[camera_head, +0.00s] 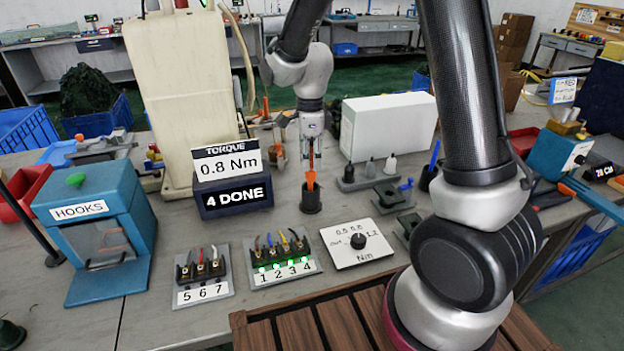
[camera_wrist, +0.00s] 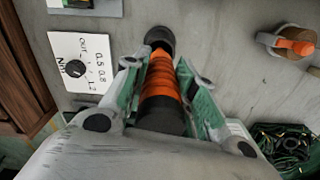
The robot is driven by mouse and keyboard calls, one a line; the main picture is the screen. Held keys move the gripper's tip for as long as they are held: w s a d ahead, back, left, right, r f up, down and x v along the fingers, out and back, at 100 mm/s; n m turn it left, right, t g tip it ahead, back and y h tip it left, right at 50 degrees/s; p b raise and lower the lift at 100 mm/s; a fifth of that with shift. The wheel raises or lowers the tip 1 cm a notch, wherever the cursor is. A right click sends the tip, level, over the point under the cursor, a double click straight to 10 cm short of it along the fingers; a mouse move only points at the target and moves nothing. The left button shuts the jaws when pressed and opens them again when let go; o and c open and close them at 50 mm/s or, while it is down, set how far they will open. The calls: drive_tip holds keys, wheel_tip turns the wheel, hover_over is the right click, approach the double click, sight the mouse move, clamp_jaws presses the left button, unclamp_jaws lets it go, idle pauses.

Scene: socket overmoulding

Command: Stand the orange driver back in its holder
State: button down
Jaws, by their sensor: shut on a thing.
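The orange driver (camera_head: 311,178) is upright under my gripper (camera_head: 311,140), directly over its black cup-shaped holder (camera_head: 311,202). In the wrist view my gripper (camera_wrist: 167,95) is shut on the driver's ribbed orange handle (camera_wrist: 161,78), one finger on each side. The dark round holder (camera_wrist: 159,37) shows beyond the far end of the handle. The driver's lower end meets the holder's mouth in the head view; how deep it sits inside is hidden.
A torque display (camera_head: 227,164) reads 0.8 Nm and "4 DONE". A white dial plate (camera_head: 357,242) and terminal blocks (camera_head: 282,262) lie in front. A blue driver (camera_head: 434,158) stands in another holder to the right. A white box (camera_head: 388,126) is behind.

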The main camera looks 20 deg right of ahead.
sight(311, 174)
drive_tip(key=shift+f, duration=2.55)
drive_tip(key=shift+f, duration=0.15)
drive_tip(key=c, duration=1.1)
unclamp_jaws()
drive_tip(key=shift+c, duration=0.2)
